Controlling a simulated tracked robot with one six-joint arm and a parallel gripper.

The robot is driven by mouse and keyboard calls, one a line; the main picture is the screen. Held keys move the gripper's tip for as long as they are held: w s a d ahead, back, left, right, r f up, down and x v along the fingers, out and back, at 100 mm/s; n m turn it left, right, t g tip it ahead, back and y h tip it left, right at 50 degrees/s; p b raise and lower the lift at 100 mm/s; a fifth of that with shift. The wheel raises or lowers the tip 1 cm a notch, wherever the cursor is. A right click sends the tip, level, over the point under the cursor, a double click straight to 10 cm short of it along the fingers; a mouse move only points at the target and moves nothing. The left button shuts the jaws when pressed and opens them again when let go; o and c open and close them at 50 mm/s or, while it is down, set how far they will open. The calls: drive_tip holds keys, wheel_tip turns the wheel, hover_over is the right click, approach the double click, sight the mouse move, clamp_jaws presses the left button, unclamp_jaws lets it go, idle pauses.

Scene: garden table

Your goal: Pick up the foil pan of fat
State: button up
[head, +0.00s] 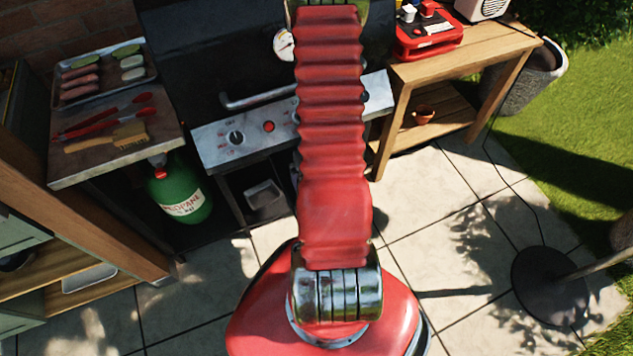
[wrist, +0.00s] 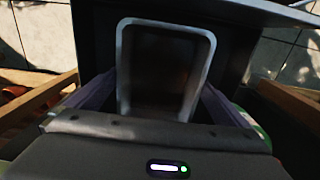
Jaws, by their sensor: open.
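The foil pan (head: 265,194) is a small silvery tray on the dark lower shelf under the grill, left of my arm in the head view. In the wrist view I take the rounded rectangle with a pale rim (wrist: 208,62) and a dark inside to be the same pan. Its lower end is hidden behind my gripper body. My gripper (wrist: 158,85) is open, with one finger to each side of the pan. I cannot tell whether the fingers touch it or how high they are. The fat inside cannot be made out. The gripper is out of the head view.
The grill front (head: 222,147) is above the pan. A green propane bottle (head: 180,190) stands to its left. A side table (head: 68,165) holds a food tray (head: 148,75) and tools. A wooden table (head: 465,65) stands right. The paving (head: 410,225) in front is mostly clear.

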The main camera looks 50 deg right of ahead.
drive_tip(key=c, duration=1)
drive_tip(key=shift+r, duration=0.1)
wheel_tip(320, 180, up, 28)
drive_tip(key=shift+f, duration=0.1)
idle(0.6)
idle(0.4)
